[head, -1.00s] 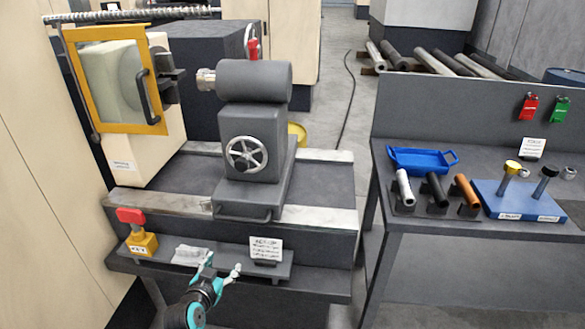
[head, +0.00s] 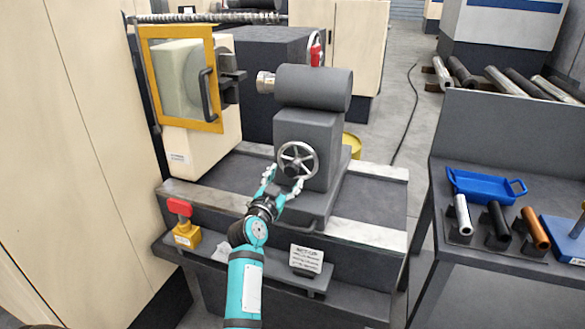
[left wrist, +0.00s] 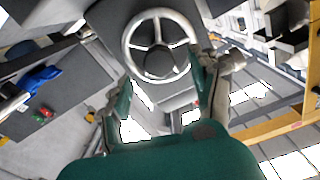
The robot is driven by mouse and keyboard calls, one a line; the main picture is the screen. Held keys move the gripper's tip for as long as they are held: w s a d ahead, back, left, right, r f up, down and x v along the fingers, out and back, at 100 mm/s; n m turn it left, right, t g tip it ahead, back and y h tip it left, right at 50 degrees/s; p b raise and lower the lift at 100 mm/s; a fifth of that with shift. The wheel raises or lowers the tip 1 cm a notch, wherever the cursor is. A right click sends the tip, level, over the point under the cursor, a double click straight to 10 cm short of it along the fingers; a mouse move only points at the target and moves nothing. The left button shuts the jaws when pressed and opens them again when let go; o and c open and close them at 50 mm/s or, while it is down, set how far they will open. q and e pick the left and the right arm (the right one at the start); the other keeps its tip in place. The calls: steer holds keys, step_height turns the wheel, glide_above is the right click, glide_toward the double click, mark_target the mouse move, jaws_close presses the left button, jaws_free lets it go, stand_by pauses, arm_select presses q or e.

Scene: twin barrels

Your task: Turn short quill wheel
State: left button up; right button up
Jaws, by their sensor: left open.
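The quill wheel (head: 297,160) is a silver spoked handwheel with a dark hub on the front of the grey tailstock (head: 308,128). My left gripper (head: 283,178) is open in front of the wheel's lower part, its fingers spread to either side below the rim. In the left wrist view the wheel (left wrist: 160,46) lies ahead at the top centre. There the two fingers of my left gripper (left wrist: 160,90) stand apart, the right one close to the rim. I cannot tell whether it touches. My right gripper is not in view.
A yellow-framed guard (head: 182,80) stands left of the tailstock. A red-topped yellow switch (head: 183,222) and a notice card (head: 306,258) are on the front ledge. The right bench holds a blue tray (head: 485,186) and several short rods.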

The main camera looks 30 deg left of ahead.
mark_target(290, 172)
arm_select(q)
steer(key=x, duration=0.6)
steer(key=shift+c, duration=0.5)
steer(key=c, duration=1.1)
